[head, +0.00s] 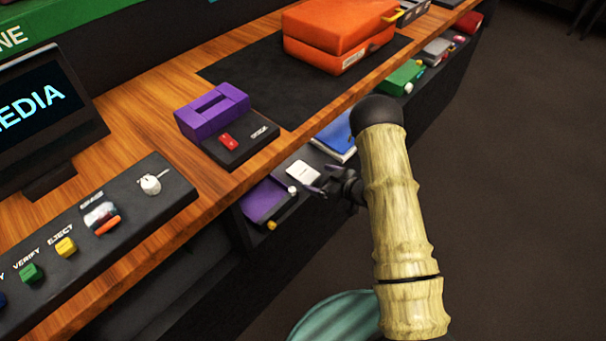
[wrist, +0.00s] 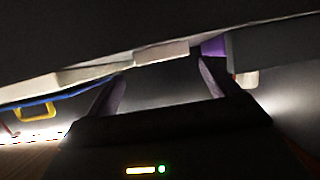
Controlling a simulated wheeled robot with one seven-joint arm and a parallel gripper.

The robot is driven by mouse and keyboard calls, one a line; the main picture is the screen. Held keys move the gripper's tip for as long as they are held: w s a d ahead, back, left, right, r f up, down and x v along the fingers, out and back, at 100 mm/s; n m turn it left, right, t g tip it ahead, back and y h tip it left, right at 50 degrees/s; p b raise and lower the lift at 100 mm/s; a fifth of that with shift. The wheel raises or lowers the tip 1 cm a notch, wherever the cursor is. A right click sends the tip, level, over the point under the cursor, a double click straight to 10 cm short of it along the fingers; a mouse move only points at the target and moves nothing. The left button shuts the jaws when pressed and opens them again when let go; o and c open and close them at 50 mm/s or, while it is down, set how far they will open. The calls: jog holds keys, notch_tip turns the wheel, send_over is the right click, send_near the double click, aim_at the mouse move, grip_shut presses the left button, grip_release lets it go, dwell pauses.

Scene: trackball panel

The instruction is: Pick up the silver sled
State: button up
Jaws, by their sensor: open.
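A small pale silver-white block (head: 303,173) lies on the low shelf below the counter in the head view, between a purple piece and a blue one. It looks like the silver sled, but I cannot be sure. My gripper (head: 318,189) is open and empty, just to the right of and below this block. In the wrist view, the fingers of my gripper (wrist: 159,76) are spread apart. A pale block (wrist: 162,52) shows just beyond them, under a tilted light edge. I cannot tell whether a finger touches it. A grey piece (head: 437,49) lies farther along the shelf.
The wooden counter edge (head: 225,187) overhangs the shelf close to my gripper. A purple piece (head: 263,201) and a blue piece (head: 336,137) flank the pale block. A green piece (head: 400,78) lies farther back. Open dark floor (head: 510,150) is at the right.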

aim_at(306, 174)
jog(key=x, duration=0.4)
jog(key=shift+s+a+b, duration=0.15)
jog(key=shift+s+b, duration=0.15)
jog(key=shift+w+a+f, duration=0.2)
jog(key=shift+w+a, duration=0.15)
jog(key=c, duration=1.2)
jog(key=shift+o, duration=0.2)
jog(key=shift+r, duration=0.1)
notch_tip(306, 174, up, 10)
jog(key=p, duration=0.1)
jog(key=shift+p, duration=0.35)
